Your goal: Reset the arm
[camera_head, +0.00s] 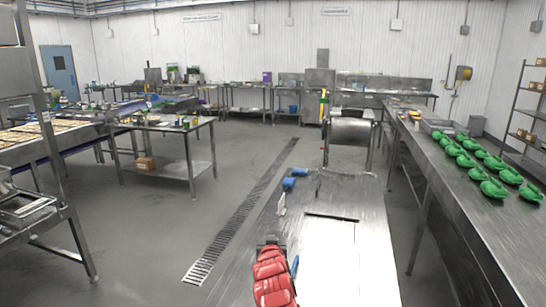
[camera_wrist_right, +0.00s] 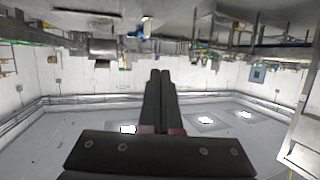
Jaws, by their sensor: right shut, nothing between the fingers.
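My right gripper (camera_wrist_right: 160,78) shows in the right wrist view, with its two dark fingers together and nothing between them. It is in open air, touching nothing that I can see. That view is upside down, with the ceiling at the bottom and the tables at the top. Neither gripper shows in the head view, and my left gripper is in no view.
In the head view a steel table (camera_head: 345,235) stands ahead, with red items (camera_head: 272,278) at its near left edge and blue items (camera_head: 289,184) further back. Open floor (camera_head: 150,235) lies left.

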